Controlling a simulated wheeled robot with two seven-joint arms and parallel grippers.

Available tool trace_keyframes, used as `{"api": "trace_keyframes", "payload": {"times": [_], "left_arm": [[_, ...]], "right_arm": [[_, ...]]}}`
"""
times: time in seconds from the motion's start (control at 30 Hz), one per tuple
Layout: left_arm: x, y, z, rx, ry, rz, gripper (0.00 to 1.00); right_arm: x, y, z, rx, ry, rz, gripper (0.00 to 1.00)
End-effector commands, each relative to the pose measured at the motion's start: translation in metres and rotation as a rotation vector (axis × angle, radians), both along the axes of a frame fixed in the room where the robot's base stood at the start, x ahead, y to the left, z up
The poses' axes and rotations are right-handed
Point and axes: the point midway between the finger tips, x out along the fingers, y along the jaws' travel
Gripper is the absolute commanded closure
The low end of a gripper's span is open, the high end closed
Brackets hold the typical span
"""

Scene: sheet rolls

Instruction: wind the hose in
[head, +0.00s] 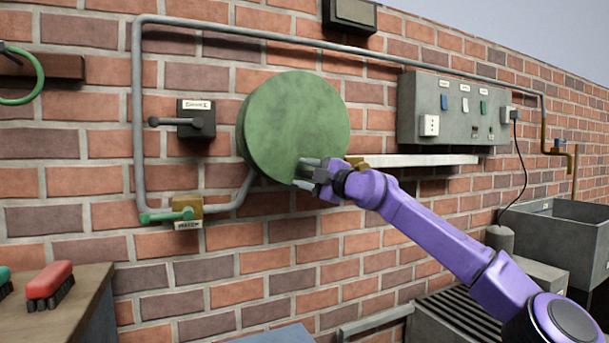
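A round green hose reel (291,118) is mounted on the brick wall in the middle of the head view. A grey pipe (240,190) runs into its lower left side. My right gripper (302,173) is in front of the reel's lower right part, its fingers pointing left. The fingers are apart, and I see nothing held between them. I cannot tell whether they touch the reel's face. No crank and no paid-out hose can be made out on the reel; the arm covers its lower right edge. My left gripper is not in view.
A lever box (195,119) and a green-handled valve (186,212) are left of the reel. A grey switch panel (452,108) and white shelf (420,160) are to its right. A bench (92,292) holds a red brush (50,281). A sink (555,235) stands right.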

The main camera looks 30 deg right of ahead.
Motion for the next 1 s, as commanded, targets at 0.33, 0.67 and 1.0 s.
{"api": "trace_keyframes", "payload": {"times": [0.33,0.67,1.0], "left_arm": [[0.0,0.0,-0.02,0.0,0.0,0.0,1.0],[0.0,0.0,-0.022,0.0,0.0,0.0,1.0],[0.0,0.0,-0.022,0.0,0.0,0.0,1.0]], "right_arm": [[-0.07,-0.015,-0.01,0.003,-0.006,0.003,0.52],[-0.099,-0.019,-0.013,0.001,0.0,0.004,0.52],[-0.098,-0.02,-0.013,0.0,0.0,0.004,0.52]]}}
